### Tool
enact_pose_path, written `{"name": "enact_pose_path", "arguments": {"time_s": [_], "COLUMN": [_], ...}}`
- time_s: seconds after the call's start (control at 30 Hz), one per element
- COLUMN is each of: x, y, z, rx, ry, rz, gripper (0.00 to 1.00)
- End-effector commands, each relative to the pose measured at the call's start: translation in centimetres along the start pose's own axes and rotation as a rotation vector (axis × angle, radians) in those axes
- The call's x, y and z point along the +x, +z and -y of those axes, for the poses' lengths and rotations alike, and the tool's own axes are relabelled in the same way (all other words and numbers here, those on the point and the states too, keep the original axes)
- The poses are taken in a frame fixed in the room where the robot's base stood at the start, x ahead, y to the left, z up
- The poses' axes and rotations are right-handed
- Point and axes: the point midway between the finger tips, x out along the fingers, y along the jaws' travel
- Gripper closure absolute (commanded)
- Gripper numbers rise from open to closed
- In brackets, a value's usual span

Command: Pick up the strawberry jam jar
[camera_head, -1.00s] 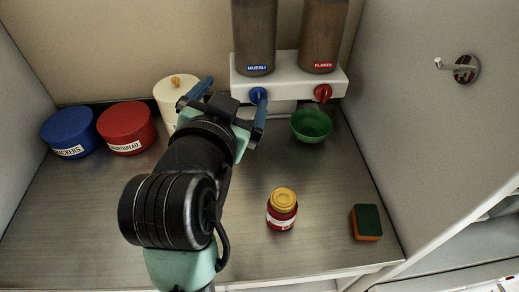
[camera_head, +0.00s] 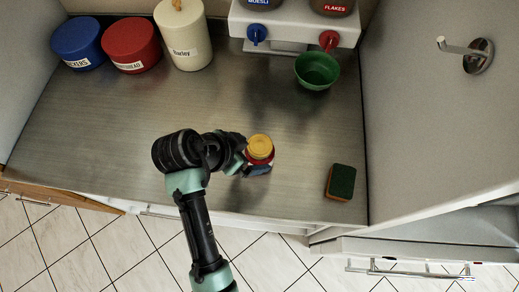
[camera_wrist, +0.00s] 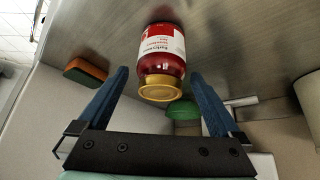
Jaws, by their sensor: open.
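The strawberry jam jar (camera_head: 260,150) stands upright on the metal counter, red with a yellow lid. In the wrist view the jar (camera_wrist: 162,52) appears upside down, with its white label facing the camera. My gripper (camera_wrist: 160,85) is open, with one blue finger to each side of the jar in that view. The lid end lies near the gap between the fingertips. In the head view my gripper (camera_head: 256,168) is low at the jar's near side, partly hidden by my wrist. Contact cannot be told.
A green-and-orange sponge (camera_head: 341,182) lies right of the jar. A green bowl (camera_head: 316,71) sits under the dispenser (camera_head: 290,38). Blue (camera_head: 79,42), red (camera_head: 131,45) and cream (camera_head: 183,35) canisters stand at the back left.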

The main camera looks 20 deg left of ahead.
Motion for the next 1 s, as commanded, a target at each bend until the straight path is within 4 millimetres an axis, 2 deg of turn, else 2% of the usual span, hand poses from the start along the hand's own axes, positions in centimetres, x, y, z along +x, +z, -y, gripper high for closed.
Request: {"name": "enact_pose_path", "arguments": {"time_s": [0.43,0.73,1.0], "x": [4.8,5.2,5.2], "y": [-0.2,-0.2,-0.1], "z": [0.2,0.3,0.2], "rx": [0.000,0.001,0.000], "ry": [0.001,-0.002,-0.002], "rz": [0.000,0.000,0.000], "gripper": [0.00,0.00,0.49]}}
